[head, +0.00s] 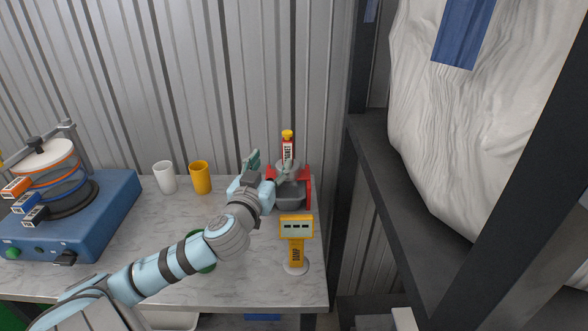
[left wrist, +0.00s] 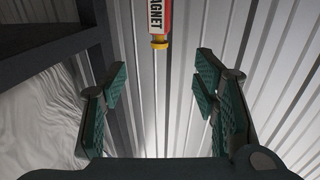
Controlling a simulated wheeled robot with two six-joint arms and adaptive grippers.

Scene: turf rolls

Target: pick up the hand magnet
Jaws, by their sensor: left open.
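The hand magnet (head: 288,150) stands upright at the back right of the bench, with a red body, a white label reading MAGNET and a yellow end. Its lower part is hidden behind my left gripper (head: 270,167) in the head view. The gripper is open and empty, close to the magnet, with one green-padded finger to its left. In the left wrist view, the magnet (left wrist: 161,20) enters from the top edge, yellow end down, between the lines of the open fingers of the gripper (left wrist: 160,75) and apart from both. My right gripper is not in view.
A red holder (head: 308,191) with a grey bin (head: 290,199) is by the magnet. A yellow labelled device (head: 296,230) stands in front. White (head: 165,178) and yellow (head: 200,178) cups and a blue sieve machine (head: 100,215) are left. A dark rack post (head: 345,190) borders the right.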

